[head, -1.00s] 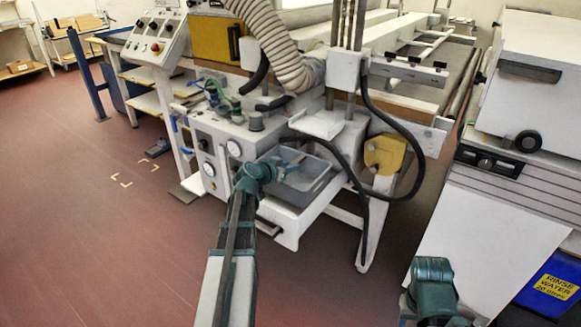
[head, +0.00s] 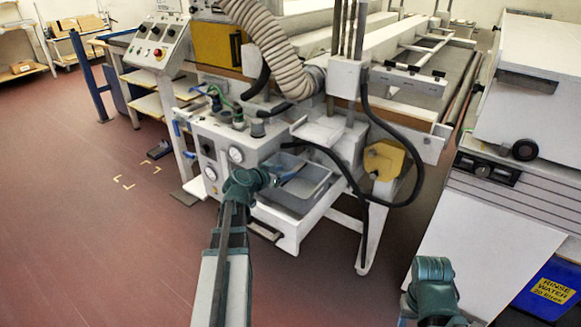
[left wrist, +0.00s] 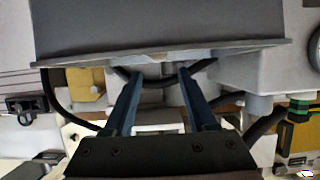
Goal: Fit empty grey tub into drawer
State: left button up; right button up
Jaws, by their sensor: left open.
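The grey tub (head: 313,187) sits in the pulled-out white drawer (head: 292,236) at the front of the machine. It looks empty where I can see inside. My left gripper (head: 282,175) is open at the tub's left side, its fingers over the near-left rim. My arm hides part of that side. In the left wrist view the two blue fingers (left wrist: 163,78) stand apart with nothing between them, and the tub's grey wall (left wrist: 160,32) fills the top. Whether a fingertip touches the rim I cannot tell.
A gauge panel (head: 222,160) stands just left of the drawer. A black hose (head: 345,175) hangs at the drawer's right, near a yellow plate (head: 384,160). A white cabinet (head: 480,250) with a blue rinse water container (head: 550,290) is at right.

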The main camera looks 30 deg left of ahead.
pick_arm(q)
jog(key=p+v, duration=0.2)
jog(key=v, duration=0.5)
jog(key=shift+s, duration=0.2)
jog(key=s+d+r+m+g+h+p, duration=0.15)
jog(key=d+g+p, duration=0.3)
jog(key=d, duration=0.75)
jog(key=d+m+g+h+p, duration=0.25)
jog(key=d+p, duration=0.35)
jog(key=d, duration=0.6)
jog(key=s+d+r+g+y+p, duration=0.3)
jog(key=s+d+p, duration=0.2)
jog(key=s+d, duration=0.2)
jog(key=s+d+r+n+g+y+p, duration=0.1)
jog(key=s+d+r+g+y+p, duration=0.1)
jog(key=s+d+p, duration=0.3)
jog(key=shift+s+d+r+g+y, duration=0.4)
jog(key=shift+s+d+g+y, duration=0.45)
jog(key=shift+s, duration=0.55)
jog(key=shift+d+h, duration=0.15)
jog(key=shift+h, duration=0.1)
